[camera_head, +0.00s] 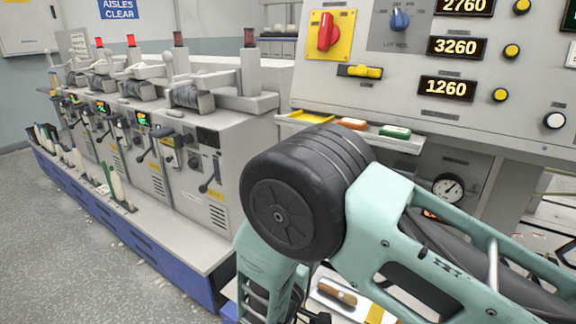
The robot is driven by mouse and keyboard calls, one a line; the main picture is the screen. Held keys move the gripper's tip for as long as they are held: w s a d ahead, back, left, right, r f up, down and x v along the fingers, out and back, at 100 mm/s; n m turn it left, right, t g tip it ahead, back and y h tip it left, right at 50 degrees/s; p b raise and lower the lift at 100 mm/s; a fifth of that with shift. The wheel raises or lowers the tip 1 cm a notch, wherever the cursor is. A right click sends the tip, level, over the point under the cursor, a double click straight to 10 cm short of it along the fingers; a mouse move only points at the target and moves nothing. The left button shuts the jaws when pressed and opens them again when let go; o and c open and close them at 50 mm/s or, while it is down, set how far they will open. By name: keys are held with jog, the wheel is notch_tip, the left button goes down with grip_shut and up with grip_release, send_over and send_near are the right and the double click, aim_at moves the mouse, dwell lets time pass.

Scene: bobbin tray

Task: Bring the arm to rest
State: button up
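My arm (372,215) fills the lower right of the head view, with a large black round joint and pale green links. One link runs off to the lower right, and another goes down out of the bottom edge. My gripper is not in view, so I cannot see whether it holds anything. A pale tray (325,300) with a brown-and-metal item (338,292) in it shows partly below the joint, largely hidden by my arm.
A control panel (400,60) with a red switch (327,32) and lit number displays stands behind my arm. Orange (352,123) and green (394,132) items lie on its ledge. Winding machines (195,150) line the left on a blue base (120,225). Grey floor (60,260) is clear at lower left.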

jog(key=w+a+r+m+g+y+p, duration=0.1)
jog(key=a+r+m+g+y+p, duration=0.15)
jog(key=a+r+y, duration=0.55)
jog(key=s+a+r+g+y+p, duration=0.2)
jog(key=s+r+g+y, duration=0.3)
jog(key=s+r+y, duration=0.15)
jog(key=s+d+r+g+h+p, duration=0.1)
jog(key=s+d+r+g+h, duration=0.1)
jog(key=s+d, duration=0.6)
jog(key=s+d+r+g+h+p, duration=0.2)
jog(key=s+d+r+g, duration=0.3)
jog(key=s, duration=0.9)
jog(key=d+r, duration=0.2)
jog(key=d, duration=0.1)
jog(key=shift+r+m, duration=0.2)
jog(key=shift+m, duration=0.15)
jog(key=shift+s, duration=0.1)
